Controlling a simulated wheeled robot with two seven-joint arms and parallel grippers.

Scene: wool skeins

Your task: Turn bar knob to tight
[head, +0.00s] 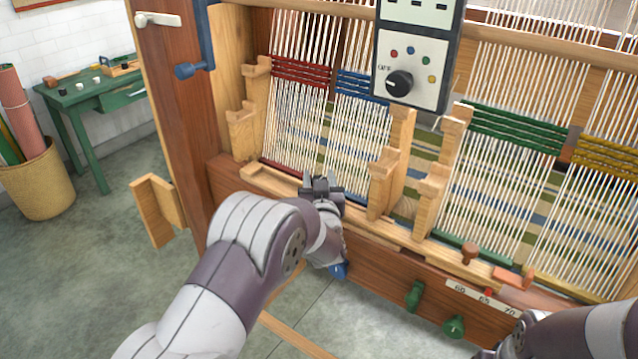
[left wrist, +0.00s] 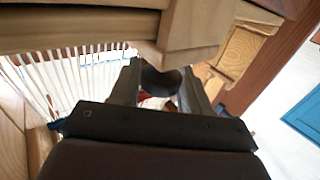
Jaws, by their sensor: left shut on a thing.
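My left gripper (head: 322,188) is at the front wooden beam of the loom, below the red and blue wool. In the left wrist view, its two fingers (left wrist: 160,88) are shut on a dark rounded thing (left wrist: 160,78). I cannot tell whether this is the bar knob, and no "tight" mark is readable. A blue knob (head: 338,270) shows just below my left wrist. Two green knobs (head: 414,295) (head: 453,327) stick out of the front beam farther right. My right arm enters at the lower right, but its fingertips cannot be made out.
A control box with a black dial (head: 399,83) hangs above the warp. Wooden stepped posts (head: 392,165) stand close right of my left gripper. A numbered strip (head: 485,297) is on the beam. A green table (head: 95,95) and basket (head: 40,182) stand at left.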

